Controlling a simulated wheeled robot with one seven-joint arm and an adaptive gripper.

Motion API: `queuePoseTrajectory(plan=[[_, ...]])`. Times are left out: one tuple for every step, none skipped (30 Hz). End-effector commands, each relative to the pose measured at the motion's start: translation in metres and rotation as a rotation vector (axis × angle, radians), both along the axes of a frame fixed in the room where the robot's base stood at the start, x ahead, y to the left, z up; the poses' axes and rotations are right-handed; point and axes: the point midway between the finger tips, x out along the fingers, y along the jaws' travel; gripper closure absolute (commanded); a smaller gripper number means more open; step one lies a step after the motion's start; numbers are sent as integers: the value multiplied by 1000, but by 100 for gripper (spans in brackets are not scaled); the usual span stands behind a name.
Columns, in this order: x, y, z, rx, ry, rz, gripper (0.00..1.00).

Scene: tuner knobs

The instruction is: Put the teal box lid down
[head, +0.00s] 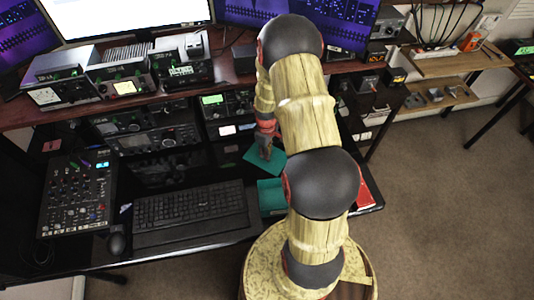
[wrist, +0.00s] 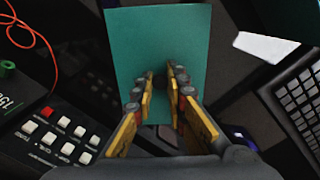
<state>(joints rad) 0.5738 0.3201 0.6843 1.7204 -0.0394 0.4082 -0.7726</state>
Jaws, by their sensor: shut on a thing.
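The teal box lid (wrist: 158,38) is a flat teal rectangle with a small dark knob (wrist: 160,81) near its middle. My gripper (wrist: 161,88) is shut on that knob, with one yellow-padded finger on each side. In the head view the lid (head: 265,161) shows under my gripper (head: 265,150), behind the open-looking teal box (head: 270,196). The box stands on the desk right of the keyboard, and my arm hides part of it. I cannot tell how high the lid is above the desk.
A black keyboard (head: 190,212), a mouse (head: 116,243) and a mixer (head: 77,194) fill the desk to the left. Radios (head: 150,136) stand behind. A red item (head: 365,193) lies at the desk's right edge. An orange cable (wrist: 50,50) shows in the wrist view.

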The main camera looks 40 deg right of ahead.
Motion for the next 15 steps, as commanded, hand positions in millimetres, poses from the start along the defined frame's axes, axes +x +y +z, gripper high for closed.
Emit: queuePoseTrajectory(plan=[[1,-1,0,-1,-2,0,100],[1,-1,0,-1,-2,0,100],[1,-1,1,-1,-2,0,100],[1,-1,1,-1,-2,0,100],[1,-1,1,-1,-2,0,100],[1,-1,1,-1,-2,0,100],[1,-1,1,-1,-2,0,100],[1,-1,0,-1,-2,0,100],[1,-1,-1,-1,-2,0,100],[1,-1,-2,-1,-2,0,100],[1,-1,-3,-1,-2,0,100],[1,-1,-2,-1,-2,0,84],[1,-1,-2,-1,-2,0,82],[1,-1,-2,-1,-2,0,80],[1,-1,-2,-1,-2,0,78]])
